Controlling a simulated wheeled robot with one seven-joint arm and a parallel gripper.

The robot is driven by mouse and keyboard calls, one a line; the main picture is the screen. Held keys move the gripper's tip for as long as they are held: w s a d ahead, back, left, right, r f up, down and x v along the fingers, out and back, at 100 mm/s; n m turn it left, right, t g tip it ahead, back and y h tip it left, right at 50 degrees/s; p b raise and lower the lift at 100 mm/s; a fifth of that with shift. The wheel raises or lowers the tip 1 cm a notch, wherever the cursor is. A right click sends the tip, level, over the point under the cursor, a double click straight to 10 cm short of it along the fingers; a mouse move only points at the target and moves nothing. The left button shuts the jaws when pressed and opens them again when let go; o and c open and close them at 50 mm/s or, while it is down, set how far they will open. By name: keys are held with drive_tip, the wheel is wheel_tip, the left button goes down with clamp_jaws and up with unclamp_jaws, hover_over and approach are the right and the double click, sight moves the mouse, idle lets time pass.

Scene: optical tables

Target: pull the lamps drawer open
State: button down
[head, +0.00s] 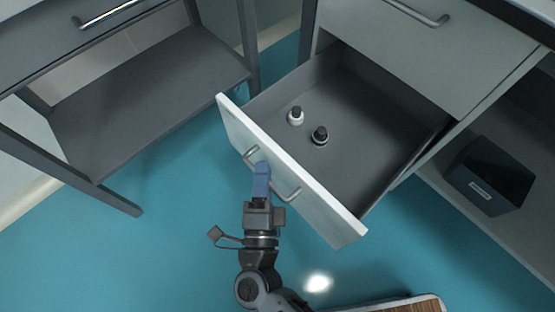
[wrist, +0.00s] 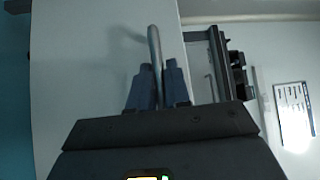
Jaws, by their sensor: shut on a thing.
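The drawer (head: 375,135) stands well open from the cabinet in the head view, with its pale front panel (head: 325,207) towards me. Inside lie two small items, one with a white body (head: 295,117) and one dark (head: 320,135). My gripper (head: 262,170) is at the drawer front, its blue fingers shut on the bar handle (head: 289,192). In the wrist view my gripper (wrist: 158,85) has one finger on each side of the handle (wrist: 154,48). The middle of the handle is hidden by the fingers in the head view.
Another closed drawer with a handle (head: 420,14) is above the open one. A black box (head: 488,175) sits on a shelf at the right. A grey table with a lower shelf (head: 145,105) stands at the left. Blue floor (head: 180,230) is clear around the drawer's left and front.

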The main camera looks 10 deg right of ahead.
drive_tip(key=shift+s+a, duration=0.3)
drive_tip(key=shift+a, duration=0.05)
drive_tip(key=c, duration=1.2)
unclamp_jaws()
drive_tip(key=shift+s+a+f+p, duration=0.1)
drive_tip(key=shift+s+a+f, duration=0.1)
drive_tip(key=shift+s, duration=1.05)
drive_tip(key=shift+s+a+f+p, duration=0.15)
drive_tip(key=shift+s+a+f, duration=0.05)
drive_tip(key=shift+s, duration=1.1)
drive_tip(key=shift+s+a+f+p, duration=0.1)
drive_tip(key=shift+s+a+f, duration=0.1)
drive_tip(key=shift+s, duration=1.05)
